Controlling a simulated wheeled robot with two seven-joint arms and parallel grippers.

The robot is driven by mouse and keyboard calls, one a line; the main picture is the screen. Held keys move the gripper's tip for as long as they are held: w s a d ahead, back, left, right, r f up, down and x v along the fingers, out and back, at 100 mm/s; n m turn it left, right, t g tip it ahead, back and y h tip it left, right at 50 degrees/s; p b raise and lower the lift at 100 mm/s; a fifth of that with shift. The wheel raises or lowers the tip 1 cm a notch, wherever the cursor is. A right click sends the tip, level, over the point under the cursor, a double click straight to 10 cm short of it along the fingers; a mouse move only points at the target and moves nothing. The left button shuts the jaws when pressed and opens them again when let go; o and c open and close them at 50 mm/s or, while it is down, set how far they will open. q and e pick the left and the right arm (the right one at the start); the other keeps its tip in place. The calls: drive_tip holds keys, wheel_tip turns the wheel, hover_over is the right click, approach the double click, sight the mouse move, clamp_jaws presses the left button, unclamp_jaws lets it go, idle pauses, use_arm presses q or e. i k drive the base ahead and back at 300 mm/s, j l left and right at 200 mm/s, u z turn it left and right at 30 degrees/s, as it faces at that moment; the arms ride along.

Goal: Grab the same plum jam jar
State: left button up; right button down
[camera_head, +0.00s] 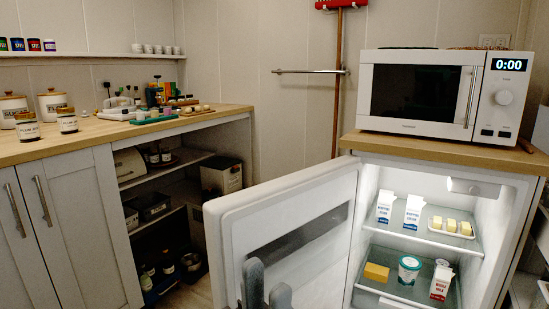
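The nearer jar (27,127) has a label that seems to read plum jam. The other jar (68,121) stands to its right, its label too small to read surely. My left gripper (267,277) shows at the bottom edge as two blue-grey fingers with a gap between them. It is open and empty, in front of the open fridge door and well right of the jars. My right gripper is not in view.
The fridge door (285,235) stands open across the middle. The fridge holds cartons, butter and a tub on glass shelves. A microwave (432,92) sits above. Two white canisters (52,103) stand behind the jars. Dark jars (160,155) and boxes fill the open shelves below the counter.

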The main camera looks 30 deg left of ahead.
sight(26, 126)
drive_tip(key=u, duration=2.35)
